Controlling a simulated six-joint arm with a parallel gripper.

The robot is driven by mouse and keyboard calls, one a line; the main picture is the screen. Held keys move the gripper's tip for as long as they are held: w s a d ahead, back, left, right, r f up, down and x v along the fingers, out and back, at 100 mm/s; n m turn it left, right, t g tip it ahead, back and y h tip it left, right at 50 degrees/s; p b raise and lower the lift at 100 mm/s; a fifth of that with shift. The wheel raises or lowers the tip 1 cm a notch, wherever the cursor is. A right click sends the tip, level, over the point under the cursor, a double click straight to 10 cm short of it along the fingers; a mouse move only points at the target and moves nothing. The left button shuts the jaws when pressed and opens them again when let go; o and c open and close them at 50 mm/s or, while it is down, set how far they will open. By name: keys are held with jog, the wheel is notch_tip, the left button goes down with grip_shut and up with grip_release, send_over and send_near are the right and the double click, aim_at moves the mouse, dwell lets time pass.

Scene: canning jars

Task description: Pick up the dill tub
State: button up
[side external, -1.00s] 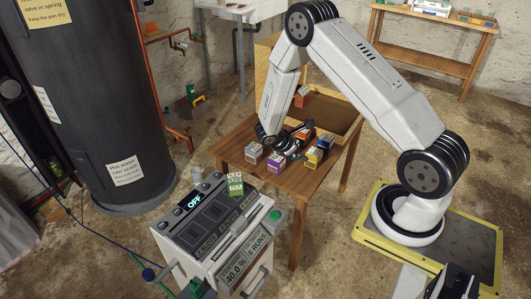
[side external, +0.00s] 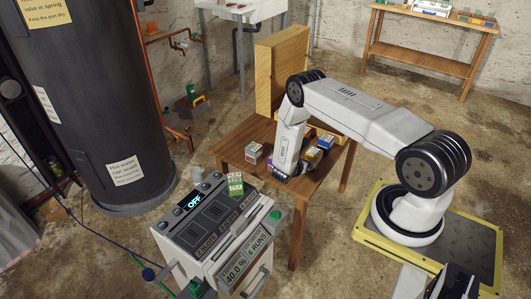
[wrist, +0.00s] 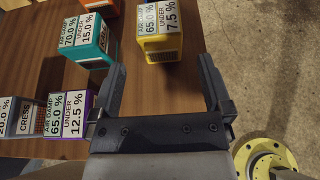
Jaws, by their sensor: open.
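I cannot read the word dill on any tub. In the wrist view a yellow tub (wrist: 160,42) stands just beyond my open, empty gripper (wrist: 160,75), whose fingers span bare table short of it. A teal tub (wrist: 86,42) is beyond the left finger, and a purple tub (wrist: 72,115) is left of the gripper's base. Next to it is a tub labelled cress (wrist: 22,118), cut by the frame edge. An orange tub (wrist: 103,6) is partly cut at the top. In the side view my gripper (side external: 283,172) is low over the table, its fingers hard to make out.
The wooden table (side external: 235,140) has its edge close to my gripper's right, with concrete floor beyond. An upright wooden panel (side external: 270,75) stands at the table's back.

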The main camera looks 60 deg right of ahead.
aim_at(311, 155)
jog(key=shift+x, duration=1.3)
jog(key=shift+d, duration=0.1)
jog(key=shift+x, duration=2.5)
jog(key=shift+f, duration=0.15)
jog(key=c, duration=1.1)
jog(key=shift+w, duration=0.1)
jog(key=shift+r, duration=0.2)
